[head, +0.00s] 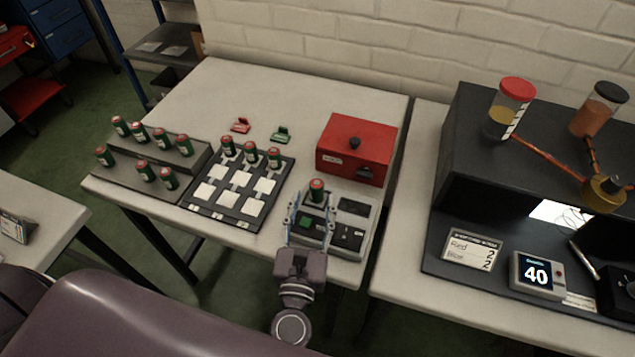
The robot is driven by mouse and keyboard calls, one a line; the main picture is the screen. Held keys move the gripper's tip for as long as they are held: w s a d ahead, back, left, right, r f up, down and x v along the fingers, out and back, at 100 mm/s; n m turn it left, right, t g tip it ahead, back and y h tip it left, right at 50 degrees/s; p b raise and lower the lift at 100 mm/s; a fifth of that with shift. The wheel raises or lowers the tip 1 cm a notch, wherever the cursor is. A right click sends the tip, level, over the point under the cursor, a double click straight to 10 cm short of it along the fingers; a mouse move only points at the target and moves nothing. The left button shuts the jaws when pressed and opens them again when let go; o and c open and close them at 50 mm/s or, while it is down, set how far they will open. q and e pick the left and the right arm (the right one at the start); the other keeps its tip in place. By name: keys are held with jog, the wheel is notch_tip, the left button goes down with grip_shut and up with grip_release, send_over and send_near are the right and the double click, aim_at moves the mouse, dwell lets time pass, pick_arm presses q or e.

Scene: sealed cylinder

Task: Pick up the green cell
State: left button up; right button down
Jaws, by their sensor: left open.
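A green cell with a red top (317,190) stands upright on the grey tester-like device (366,207) on the middle table. My left gripper (311,207) is open, its two blue-grey fingers reaching over the device toward this cell. I cannot tell whether the fingers touch it. More green cells with red tops stand on the stepped dark rack (128,183) at left, and a row of 3 stands on the back of the dark tray (237,209) with white squares. My right gripper is not in view.
A red box with a black knob (354,148) stands behind the device. A small red clip (240,126) and a green clip (281,135) lie behind the tray. The right table holds a dark bench unit (470,130), jars and a display (537,274). The table's back left is clear.

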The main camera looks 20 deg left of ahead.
aim_at(316, 191)
pick_arm(q)
jog(key=w, duration=0.1)
jog(key=w+p, duration=0.1)
jog(key=w, duration=0.1)
jog(key=shift+w+a+r, duration=0.1)
jog(key=shift+w+a, duration=0.05)
jog(key=shift+a, duration=0.05)
jog(key=shift+w+a+f+p, duration=0.15)
jog(key=shift+w+p, duration=0.1)
jog(key=shift+w, duration=0.35)
jog(key=shift+w+a+f+p, duration=0.15)
jog(key=shift+w+p, duration=0.1)
jog(key=shift+w, duration=0.35)
jog(key=c, duration=0.9)
grip_shut()
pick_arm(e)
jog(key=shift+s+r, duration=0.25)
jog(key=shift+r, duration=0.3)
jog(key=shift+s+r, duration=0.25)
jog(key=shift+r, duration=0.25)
pick_arm(q)
jog(key=shift+d+r, duration=0.1)
